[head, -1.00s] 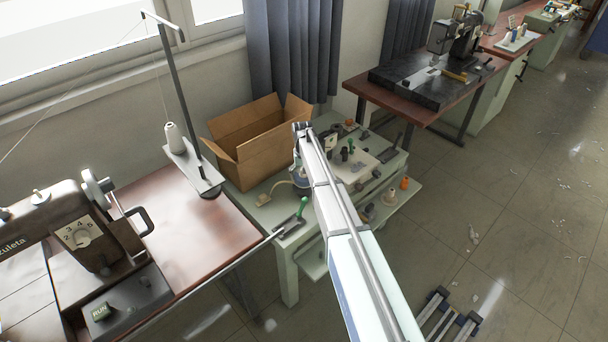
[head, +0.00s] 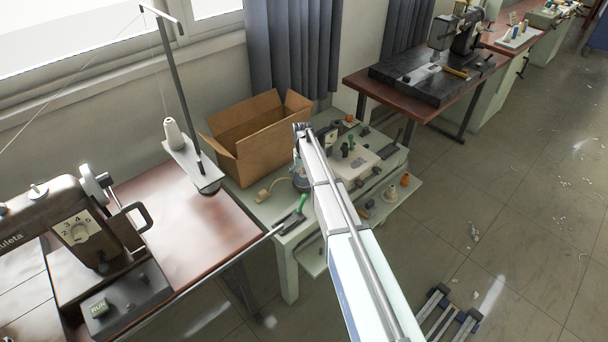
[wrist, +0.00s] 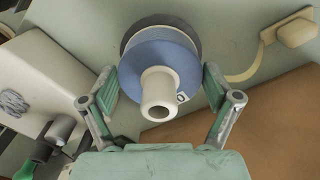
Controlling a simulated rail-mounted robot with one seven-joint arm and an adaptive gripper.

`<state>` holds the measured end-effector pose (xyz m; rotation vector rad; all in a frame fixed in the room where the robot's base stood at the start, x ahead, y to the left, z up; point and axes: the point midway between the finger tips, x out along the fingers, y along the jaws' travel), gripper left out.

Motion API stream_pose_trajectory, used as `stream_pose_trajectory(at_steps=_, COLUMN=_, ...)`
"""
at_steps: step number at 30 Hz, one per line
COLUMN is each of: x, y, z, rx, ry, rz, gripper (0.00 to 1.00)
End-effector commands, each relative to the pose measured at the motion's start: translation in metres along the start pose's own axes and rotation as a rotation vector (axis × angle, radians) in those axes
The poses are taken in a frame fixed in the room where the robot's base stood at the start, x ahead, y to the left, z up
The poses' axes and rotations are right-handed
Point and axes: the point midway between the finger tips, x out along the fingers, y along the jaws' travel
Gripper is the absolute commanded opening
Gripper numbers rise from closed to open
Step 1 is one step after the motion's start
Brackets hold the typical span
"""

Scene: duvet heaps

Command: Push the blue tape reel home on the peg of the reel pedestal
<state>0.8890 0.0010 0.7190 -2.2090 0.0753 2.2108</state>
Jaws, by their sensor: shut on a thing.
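The blue tape reel (wrist: 160,68) is in the wrist view, seen face on, with a small white label at its lower right. A pale hollow cylinder (wrist: 158,97) stands out of its middle towards the camera; I cannot tell whether it is the peg or the reel's hub. Behind the reel shows the dark grey round edge of the reel pedestal (wrist: 133,34). My gripper (wrist: 160,82) has a finger on each side of the reel, shut on its rim. The gap between reel and pedestal is hard to judge. In the head view my arm mostly hides reel and pedestal.
A cardboard box (head: 222,146) stands at the back left of the pale table (head: 283,257), close to the pedestal. A cream plug-like piece with a cord (wrist: 296,32) lies nearby. A pale block (wrist: 62,75) and several small parts lie on the other side. A sewing-machine table (head: 185,215) adjoins.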

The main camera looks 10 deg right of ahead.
Motion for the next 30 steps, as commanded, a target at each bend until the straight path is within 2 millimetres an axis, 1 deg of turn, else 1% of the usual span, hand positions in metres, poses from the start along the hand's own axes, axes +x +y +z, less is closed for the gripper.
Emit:
stream_pose_trajectory(at_steps=11, x=0.009, y=0.0, z=0.0, rx=0.0, ry=0.0, rz=0.0, gripper=0.49)
stream_pose_trajectory(at_steps=12, x=0.009, y=0.0, z=0.0, rx=0.0, ry=0.0, rz=0.0, gripper=0.92)
stream_pose_trajectory(at_steps=13, x=0.008, y=0.0, z=0.0, rx=0.0, ry=0.001, rz=0.0, gripper=1.0)
stream_pose_trajectory(at_steps=24, x=0.008, y=0.0, z=0.0, rx=0.0, ry=0.0, rz=0.0, gripper=1.0)
stream_pose_trajectory(at_steps=28, x=0.0, y=0.0, z=0.0, rx=0.0, ry=0.001, rz=0.0, gripper=1.0)
stream_pose_trajectory(at_steps=30, x=-0.009, y=0.0, z=0.0, rx=0.0, ry=0.002, rz=0.0, gripper=1.0)
